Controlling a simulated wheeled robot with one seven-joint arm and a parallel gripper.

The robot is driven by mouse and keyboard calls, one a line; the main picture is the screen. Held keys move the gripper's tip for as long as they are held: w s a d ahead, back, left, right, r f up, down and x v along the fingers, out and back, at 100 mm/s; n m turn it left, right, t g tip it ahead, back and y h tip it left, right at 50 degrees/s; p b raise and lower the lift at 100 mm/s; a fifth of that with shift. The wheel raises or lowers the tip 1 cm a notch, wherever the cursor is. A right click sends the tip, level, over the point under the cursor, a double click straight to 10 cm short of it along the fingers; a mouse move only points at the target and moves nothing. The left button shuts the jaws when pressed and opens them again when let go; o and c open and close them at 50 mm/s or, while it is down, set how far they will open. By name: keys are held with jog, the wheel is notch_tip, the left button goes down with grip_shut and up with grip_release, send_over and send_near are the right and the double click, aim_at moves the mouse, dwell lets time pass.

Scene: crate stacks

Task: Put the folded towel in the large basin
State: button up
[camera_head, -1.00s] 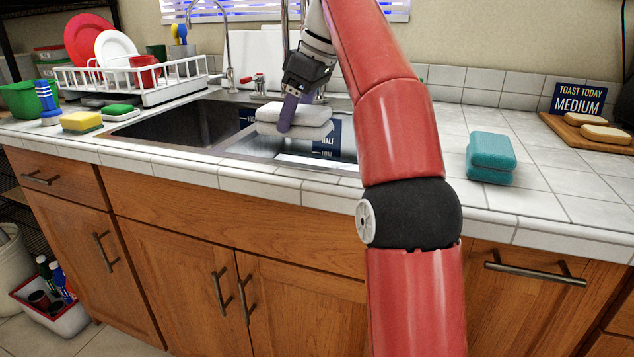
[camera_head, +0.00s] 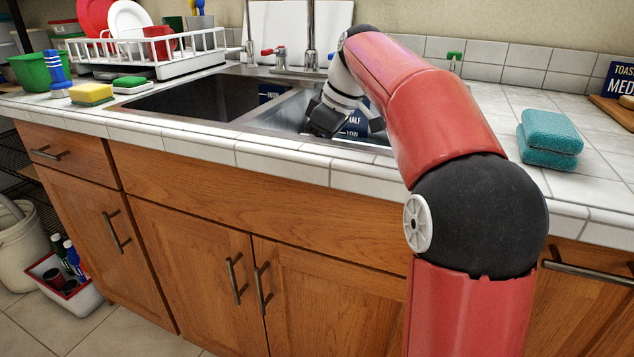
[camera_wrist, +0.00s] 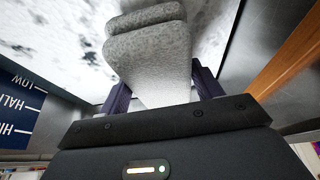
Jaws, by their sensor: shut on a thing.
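The folded towel (camera_wrist: 150,52), pale grey-white with rounded layers, is in the wrist view between the two purple fingers of my gripper (camera_wrist: 163,90). My gripper is shut on it. In the head view my gripper (camera_head: 325,118) is low inside the right-hand sink basin (camera_head: 285,118), and the towel and fingertips are hidden. This basin has a dark blue level label reading HALF (camera_head: 355,125), which also shows in the wrist view (camera_wrist: 22,105). A white speckled surface lies beyond the towel there; I cannot tell whether the towel touches it. The left-hand basin (camera_head: 190,98) looks empty.
A yellow sponge (camera_head: 91,94) and a green one (camera_head: 131,84) lie left of the sink. A dish rack (camera_head: 150,60) and taps stand behind. The counter's front edge is clear.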

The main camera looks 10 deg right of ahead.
jog(key=shift+f+b, duration=0.45)
jog(key=shift+f, duration=2.2)
jog(key=shift+f, duration=0.2)
jog(key=o, duration=1)
jog(key=p+v, duration=0.2)
jog(key=v, duration=1)
jog(key=shift+a+r, duration=0.1)
jog(key=shift+r, duration=0.15)
